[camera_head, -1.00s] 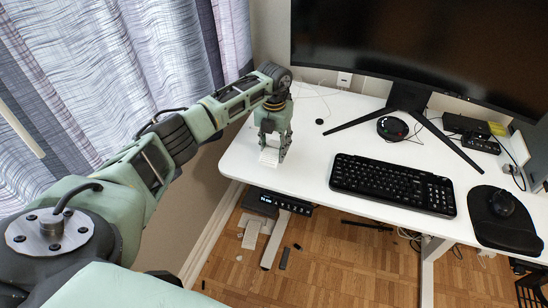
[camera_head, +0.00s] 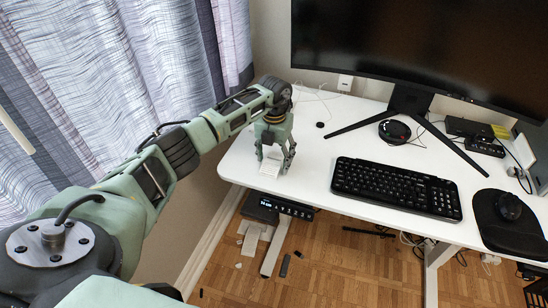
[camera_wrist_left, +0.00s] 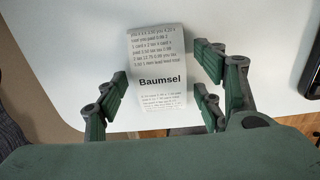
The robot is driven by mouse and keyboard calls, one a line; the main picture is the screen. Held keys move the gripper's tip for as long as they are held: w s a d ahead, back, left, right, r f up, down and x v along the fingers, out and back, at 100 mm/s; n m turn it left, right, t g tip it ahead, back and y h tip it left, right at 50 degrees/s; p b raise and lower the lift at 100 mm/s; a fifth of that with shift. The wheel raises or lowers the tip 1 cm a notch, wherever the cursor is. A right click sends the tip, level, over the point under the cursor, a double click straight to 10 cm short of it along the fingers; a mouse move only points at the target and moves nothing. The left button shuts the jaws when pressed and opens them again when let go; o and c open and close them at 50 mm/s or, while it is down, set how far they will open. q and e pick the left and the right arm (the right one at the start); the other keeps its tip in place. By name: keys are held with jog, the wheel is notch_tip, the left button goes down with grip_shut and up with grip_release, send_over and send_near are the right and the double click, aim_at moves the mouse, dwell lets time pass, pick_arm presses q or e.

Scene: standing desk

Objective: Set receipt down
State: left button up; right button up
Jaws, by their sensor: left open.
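The receipt (camera_head: 271,166) is a small white printed slip at the left end of the white desk (camera_head: 310,145). It also shows in the left wrist view (camera_wrist_left: 155,68), with lines of print and the word "Baumsel", and appears to lie on the desk top. My left gripper (camera_head: 275,163) is open, pointing down over the receipt. In the left wrist view its green fingers (camera_wrist_left: 162,95) stand apart on both sides of the slip, with gaps between. My right gripper is not in view.
A black keyboard (camera_head: 395,187) lies right of the gripper. A mouse (camera_head: 509,207) on a black pad is farther right. The monitor (camera_head: 420,45) stands at the back on a splayed stand. The desk's left edge is close to the gripper. A curtain (camera_head: 110,80) hangs at left.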

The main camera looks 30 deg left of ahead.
aim_at(274, 160)
pick_arm(q)
jog(key=shift+r, duration=0.1)
notch_tip(274, 160, up, 12)
jog(key=b, duration=0.1)
dwell(0.4)
jog(key=shift+r, duration=0.1)
